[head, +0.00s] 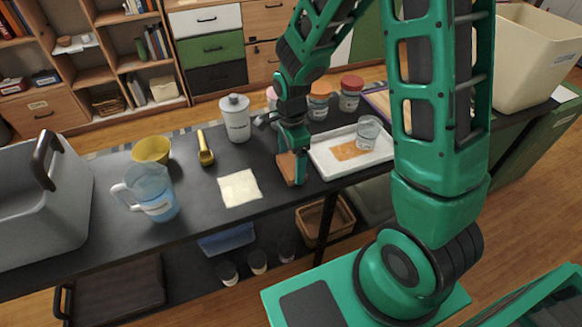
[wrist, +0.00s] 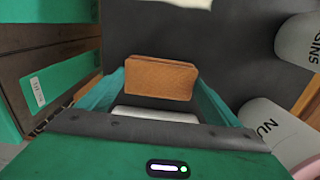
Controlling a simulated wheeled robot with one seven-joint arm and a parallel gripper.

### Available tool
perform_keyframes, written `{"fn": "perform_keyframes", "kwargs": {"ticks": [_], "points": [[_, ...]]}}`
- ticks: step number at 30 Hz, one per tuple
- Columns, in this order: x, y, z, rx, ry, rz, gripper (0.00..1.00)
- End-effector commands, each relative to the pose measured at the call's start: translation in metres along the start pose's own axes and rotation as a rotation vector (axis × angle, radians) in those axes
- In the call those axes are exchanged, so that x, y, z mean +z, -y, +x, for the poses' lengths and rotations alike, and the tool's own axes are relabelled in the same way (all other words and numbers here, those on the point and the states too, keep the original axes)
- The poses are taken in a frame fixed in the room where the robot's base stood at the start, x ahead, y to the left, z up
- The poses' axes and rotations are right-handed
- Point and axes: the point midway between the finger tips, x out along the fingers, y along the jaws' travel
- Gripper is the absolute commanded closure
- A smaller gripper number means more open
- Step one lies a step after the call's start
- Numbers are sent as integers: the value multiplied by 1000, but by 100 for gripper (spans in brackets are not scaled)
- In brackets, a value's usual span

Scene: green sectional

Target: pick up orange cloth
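A brown-orange piece with a folded, block-like look (head: 285,168) is on the dark table beneath my gripper (head: 293,165). The wrist view shows it (wrist: 160,77) between my finger ends (wrist: 160,85), its sides very close to both. My fingers are spread wide; whether they touch it is unclear. One finger hides part of it in the head view. A flat orange cloth (head: 346,151) lies in the white tray (head: 330,168) to the right, beside a clear glass (head: 368,130).
A pale cloth (head: 240,187), yellow scoop (head: 205,150), blue-filled jug (head: 152,195) and yellow bowl (head: 151,150) are to the left. A white canister (head: 235,118) and lidded jars (head: 351,92) stand behind. A grey bin (head: 45,205) takes the left end.

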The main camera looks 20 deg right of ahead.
Motion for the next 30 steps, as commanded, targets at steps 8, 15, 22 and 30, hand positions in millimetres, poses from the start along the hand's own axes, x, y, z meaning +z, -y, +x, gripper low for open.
{"fn": "perform_keyframes", "kwargs": {"ticks": [8,15,22,30], "points": [[0,0,0,0,0,0,36],[0,1,-11,-3,0,0,36],[5,-1,-46,-6,1,-3,36],[60,-30,-81,-4,1,-6,36]]}}
